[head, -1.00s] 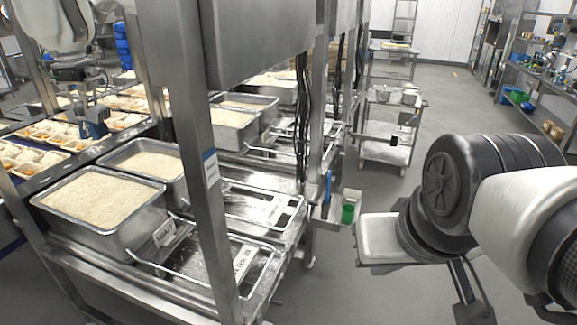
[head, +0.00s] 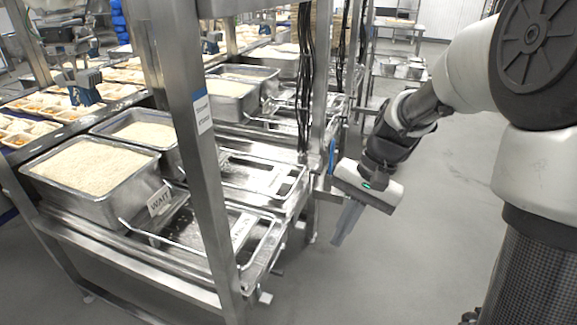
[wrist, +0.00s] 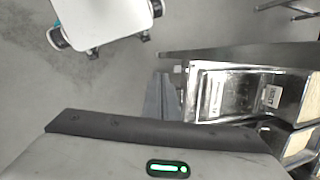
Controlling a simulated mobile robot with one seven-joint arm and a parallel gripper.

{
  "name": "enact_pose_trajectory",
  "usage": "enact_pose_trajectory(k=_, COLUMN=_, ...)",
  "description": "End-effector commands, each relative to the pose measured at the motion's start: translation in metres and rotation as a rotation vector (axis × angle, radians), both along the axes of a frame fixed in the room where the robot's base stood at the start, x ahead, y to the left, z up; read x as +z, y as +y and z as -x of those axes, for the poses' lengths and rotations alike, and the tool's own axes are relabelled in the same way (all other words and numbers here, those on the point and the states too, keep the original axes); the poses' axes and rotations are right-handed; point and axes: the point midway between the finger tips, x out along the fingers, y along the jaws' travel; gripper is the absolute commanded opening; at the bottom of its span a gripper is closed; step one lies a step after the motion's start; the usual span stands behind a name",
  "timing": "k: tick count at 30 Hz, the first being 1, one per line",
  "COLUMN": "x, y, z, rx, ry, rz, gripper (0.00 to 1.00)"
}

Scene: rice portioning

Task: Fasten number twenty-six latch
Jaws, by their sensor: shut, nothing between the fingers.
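My gripper (head: 340,238) hangs over the aisle in the head view, just right of the steel rack. Its blue-grey fingers are shut and point down, with nothing in them. They also show in the wrist view (wrist: 163,98), beside the rack's end. On the rack, a tray frame (head: 190,238) carries a white label (head: 242,230) that seems to bear a number, too small to read surely. A small block (head: 265,298) sits at the frame's front corner. I cannot tell which part is the number twenty-six latch; gripper and rack are apart.
A steel rice pan (head: 95,205) stands on the rack with a WAIT sign (head: 160,201) at its right end. A second rice pan (head: 175,160) is behind it. A steel post (head: 200,130) hides part of the rack. The aisle floor (head: 390,285) is clear.

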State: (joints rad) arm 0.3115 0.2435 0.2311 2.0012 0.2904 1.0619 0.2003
Motion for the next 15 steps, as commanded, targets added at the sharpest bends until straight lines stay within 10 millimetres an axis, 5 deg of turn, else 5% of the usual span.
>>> enact_pose_trajectory(k=1, x=-0.03, y=0.002, z=-0.008, rx=-0.033, ry=0.051, rz=-0.044, gripper=0.0)
enact_pose_trajectory(k=15, x=-0.21, y=0.028, z=-0.062, rx=-0.362, ry=0.432, rz=-0.485, gripper=0.0)
